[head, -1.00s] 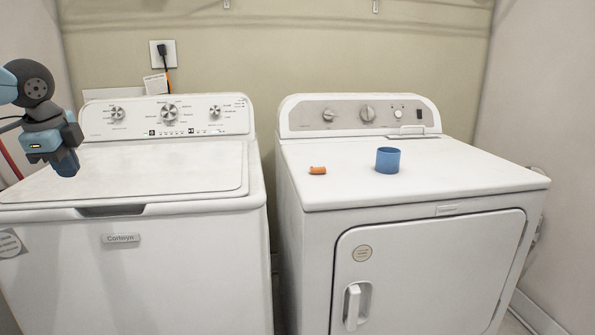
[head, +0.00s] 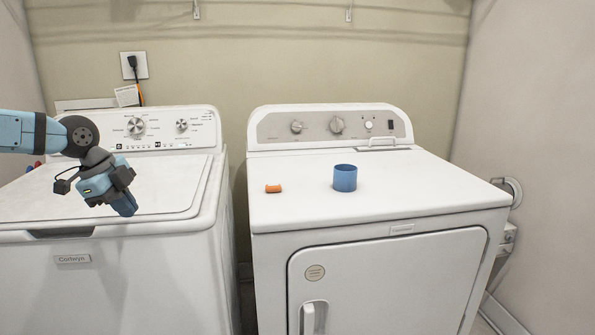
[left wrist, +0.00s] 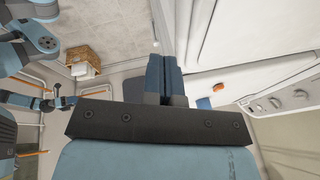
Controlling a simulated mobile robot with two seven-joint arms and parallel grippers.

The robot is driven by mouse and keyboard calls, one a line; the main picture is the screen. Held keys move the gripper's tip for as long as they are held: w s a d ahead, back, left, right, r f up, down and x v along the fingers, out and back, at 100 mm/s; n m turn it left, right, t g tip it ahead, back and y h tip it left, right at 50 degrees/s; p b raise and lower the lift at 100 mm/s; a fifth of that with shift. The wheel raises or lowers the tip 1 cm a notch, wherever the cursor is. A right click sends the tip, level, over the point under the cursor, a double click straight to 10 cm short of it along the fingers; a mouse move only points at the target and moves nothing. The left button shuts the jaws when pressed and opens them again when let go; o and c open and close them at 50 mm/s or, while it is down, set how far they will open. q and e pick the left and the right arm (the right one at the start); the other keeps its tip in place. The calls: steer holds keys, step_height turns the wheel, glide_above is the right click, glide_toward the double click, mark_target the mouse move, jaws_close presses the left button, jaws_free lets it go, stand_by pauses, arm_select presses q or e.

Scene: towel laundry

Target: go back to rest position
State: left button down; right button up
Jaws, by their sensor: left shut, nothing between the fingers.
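My left gripper (head: 124,204) is above the front part of the closed washer lid (head: 165,185) in the head view, pointing down and to the right. Its fingers are shut with nothing between them. The left wrist view shows the two blue fingers (left wrist: 164,78) side by side. My right gripper cannot be made out in the head view.
The white washer (head: 150,270) stands on the left and the white dryer (head: 420,200) on the right, with a narrow gap between. A blue cup-like container (head: 345,178) and a small orange object (head: 273,188) sit on the dryer top. Both machines are closed.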

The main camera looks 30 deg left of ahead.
arm_select(q)
steer(key=w+d+f+t+h+p, duration=0.2)
steer(key=d+h+p, duration=0.3)
steer(key=d, duration=0.4)
steer(key=w+d+f+t+h+p, duration=0.1)
steer(key=w+d+t+h+p, duration=0.15)
steer(key=d+p, duration=0.6)
steer(key=w+d+f+t+h+p, duration=0.25)
steer(key=d+p, duration=0.35)
steer(key=d, duration=0.4)
steer(key=s+d+f+n+y+p, duration=0.2)
steer(key=s+d+n+y+p, duration=0.2)
steer(key=s+p, duration=0.4)
steer(key=s+d+f+n+y+p, duration=0.2)
steer(key=s+d+n+y+p, duration=0.2)
steer(key=s+d+n+p, duration=0.2)
steer(key=s+d+p, duration=0.2)
steer(key=d, duration=0.1)
steer(key=shift+f+n+y, duration=0.25)
steer(key=shift+n+y, duration=0.05)
steer(key=shift+y, duration=0.1)
arm_select(e)
steer(key=s+d+r+g+h, duration=0.4)
steer(key=d+r, duration=0.4)
steer(key=r, duration=0.2)
steer(key=shift+s+r+m+h, duration=0.15)
steer(key=shift+s+m+h, duration=0.2)
steer(key=shift+h, duration=0.25)
